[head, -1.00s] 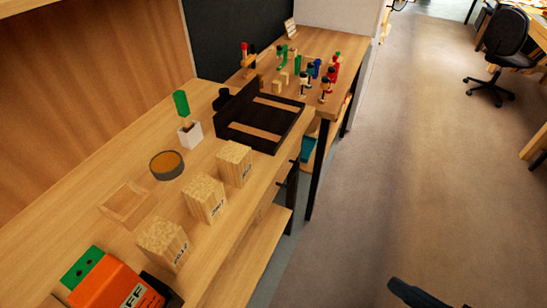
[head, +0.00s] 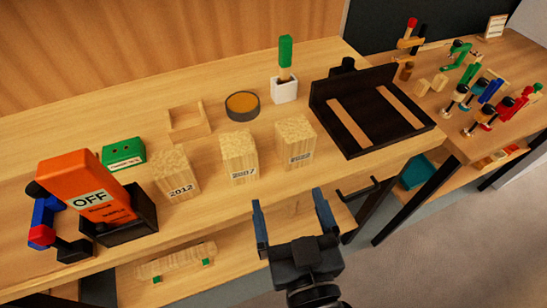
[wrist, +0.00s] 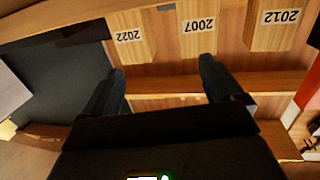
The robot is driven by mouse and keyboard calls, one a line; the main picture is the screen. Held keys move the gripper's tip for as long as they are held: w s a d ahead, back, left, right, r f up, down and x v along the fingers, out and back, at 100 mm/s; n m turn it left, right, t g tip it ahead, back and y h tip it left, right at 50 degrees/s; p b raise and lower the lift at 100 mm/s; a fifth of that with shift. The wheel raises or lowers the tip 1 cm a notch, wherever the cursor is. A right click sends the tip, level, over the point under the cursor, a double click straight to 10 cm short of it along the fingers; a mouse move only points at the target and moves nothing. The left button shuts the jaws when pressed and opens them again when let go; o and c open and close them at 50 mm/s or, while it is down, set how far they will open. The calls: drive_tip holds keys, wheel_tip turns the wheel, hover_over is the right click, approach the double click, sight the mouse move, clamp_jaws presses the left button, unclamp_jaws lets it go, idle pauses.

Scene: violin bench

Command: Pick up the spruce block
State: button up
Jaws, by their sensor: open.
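Three pale wooden blocks stand in a row near the bench's front edge: the block marked 2012 (head: 176,176), the block marked 2007 (head: 240,157) and a third block (head: 296,143), whose label reads 2022 in the wrist view (wrist: 131,37). They look alike, and I cannot tell which is spruce. My gripper (head: 288,200) is open and empty in front of the bench edge, apart from the blocks and nearest the 2007 and 2022 ones. In the wrist view its fingers point toward the blocks, with the 2007 block (wrist: 199,35) just beyond the right finger.
Behind the blocks are a shallow wooden tray (head: 206,131), a round tin (head: 242,106) and a white pot with a green-handled brush (head: 284,89). A black tray (head: 347,142) stands right; an orange OFF box (head: 88,188) stands left. A shelf (head: 224,250) lies below the bench top.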

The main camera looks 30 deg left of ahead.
drive_tip(key=y, duration=0.1)
approach(241, 156)
drive_tip(key=shift+n, duration=0.4)
drive_tip(key=x, duration=0.5)
drive_tip(key=shift+d+f, duration=0.1)
drive_tip(key=shift+f, duration=0.15)
drive_tip(key=shift+w+a+r+g, duration=0.2)
drive_tip(key=shift+w+a+g, duration=0.1)
drive_tip(key=shift+w+a, duration=0.65)
drive_tip(key=shift+p+x, duration=1.05)
drive_tip(key=shift+x, duration=1.7)
drive_tip(key=shift+s, duration=0.1)
drive_tip(key=c, duration=1.1)
drive_tip(key=shift+r, duration=0.1)
drive_tip(key=shift+c, duration=0.2)
